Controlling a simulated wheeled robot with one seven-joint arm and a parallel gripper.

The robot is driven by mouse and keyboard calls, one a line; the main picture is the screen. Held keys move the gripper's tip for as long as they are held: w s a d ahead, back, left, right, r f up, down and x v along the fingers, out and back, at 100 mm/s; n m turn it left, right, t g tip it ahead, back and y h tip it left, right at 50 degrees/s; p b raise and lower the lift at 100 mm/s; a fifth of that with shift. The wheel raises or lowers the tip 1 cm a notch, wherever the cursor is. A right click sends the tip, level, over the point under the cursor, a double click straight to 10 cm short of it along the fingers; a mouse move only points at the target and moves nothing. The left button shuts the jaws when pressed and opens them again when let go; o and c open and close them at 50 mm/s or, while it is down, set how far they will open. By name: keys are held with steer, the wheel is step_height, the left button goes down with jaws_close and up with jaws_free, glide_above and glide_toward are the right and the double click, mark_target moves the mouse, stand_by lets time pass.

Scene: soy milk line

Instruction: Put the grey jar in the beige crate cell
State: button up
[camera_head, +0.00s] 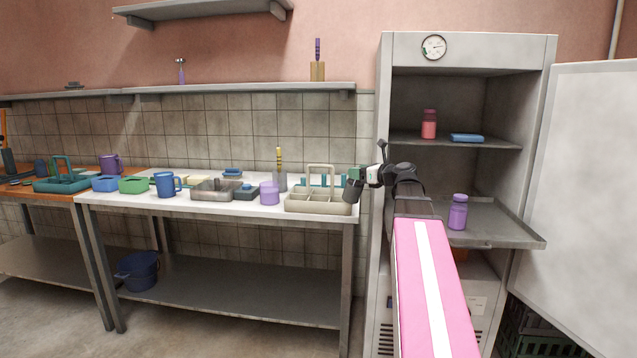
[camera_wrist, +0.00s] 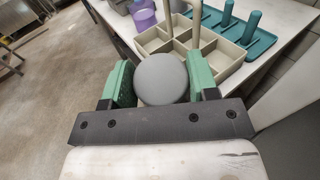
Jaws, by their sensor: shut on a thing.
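The grey jar (camera_head: 352,190) is held in my gripper (camera_head: 362,175) at the right end of the white table. In the wrist view, the round top of the grey jar (camera_wrist: 162,78) sits between the two green fingers of my gripper (camera_wrist: 160,84), which are shut on it. The beige crate (camera_head: 318,207) stands on the table just left of the jar, with a tall handle and several cells. In the wrist view the beige crate (camera_wrist: 228,75) is beyond the jar, and the visible cells look empty. The jar is outside the crate, beside its near right end.
A teal rack with pegs (camera_wrist: 237,38) stands behind the crate. A purple cup (camera_head: 269,193) is left of it. Right is an open cabinet (camera_head: 387,120) with a purple jar (camera_head: 457,212) on a pulled-out shelf and a red jar (camera_head: 429,124) above.

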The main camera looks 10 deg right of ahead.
steer(key=r+x, duration=0.1)
steer(key=x, duration=1.4)
steer(key=w+a+f+g+h, duration=0.2)
steer(key=w+f, duration=0.1)
steer(key=f, duration=0.3)
steer(key=shift+a+f+g, duration=0.15)
steer(key=shift+a+g, duration=0.15)
steer(key=shift+a, duration=0.05)
steer(key=o, duration=1.4)
steer(key=shift+f, duration=0.1)
steer(key=v, duration=1.2)
steer(key=shift+w, duration=0.1)
